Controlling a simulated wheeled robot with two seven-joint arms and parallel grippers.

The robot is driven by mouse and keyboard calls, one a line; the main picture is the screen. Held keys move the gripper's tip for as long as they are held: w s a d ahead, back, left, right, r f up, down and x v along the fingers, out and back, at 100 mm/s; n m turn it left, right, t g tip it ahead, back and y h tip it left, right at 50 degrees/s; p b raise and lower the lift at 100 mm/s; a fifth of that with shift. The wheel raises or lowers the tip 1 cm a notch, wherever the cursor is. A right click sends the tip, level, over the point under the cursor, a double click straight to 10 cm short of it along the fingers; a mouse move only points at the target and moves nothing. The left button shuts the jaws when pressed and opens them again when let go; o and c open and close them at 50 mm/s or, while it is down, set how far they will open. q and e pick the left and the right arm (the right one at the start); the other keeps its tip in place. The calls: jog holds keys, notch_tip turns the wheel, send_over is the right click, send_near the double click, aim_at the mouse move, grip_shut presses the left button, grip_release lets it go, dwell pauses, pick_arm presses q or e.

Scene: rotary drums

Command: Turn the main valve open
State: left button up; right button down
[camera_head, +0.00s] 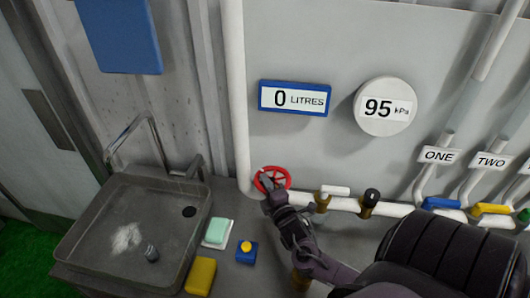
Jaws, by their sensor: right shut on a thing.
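The main valve is a red handwheel (283,172) on the white pipe at the foot of the wall. My right arm reaches up from the lower right. My right gripper (268,190) is at the wheel's lower left rim and is shut on it. The fingertips are small and partly blend with the wheel. A display (295,98) above reads 0 LITRES, and a round gauge (385,106) reads 95 kPa. My left gripper is not in view.
A metal sink (80,212) with a tap stands at left. Soap (216,231), a yellow sponge (201,276) and a blue box with a yellow button (246,248) lie beside it. Right of the wheel are a white-handled valve (335,190), a black knob (372,196) and pipes labelled ONE (438,156) and TWO (491,161).

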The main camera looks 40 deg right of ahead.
jog(key=shift+s+d+r+n+t+y, duration=0.1)
jog(key=shift+s+n+t+y, duration=0.1)
jog(key=shift+n+y, duration=0.65)
jog(key=shift+s+d+n+t+y, duration=0.15)
jog(key=shift+n+y, duration=0.3)
jog(key=shift+y, duration=0.7)
jog(key=shift+w+a+y, duration=0.1)
jog(key=shift+y, duration=0.2)
jog(key=c, duration=1.7)
grip_release()
jog(key=o, duration=0.3)
jog(key=shift+w, duration=0.1)
jog(key=shift+o, duration=0.2)
jog(key=s+b, duration=0.2)
jog(key=s, duration=0.6)
jog(key=shift+a+b, duration=0.25)
jog(key=shift+b, duration=0.05)
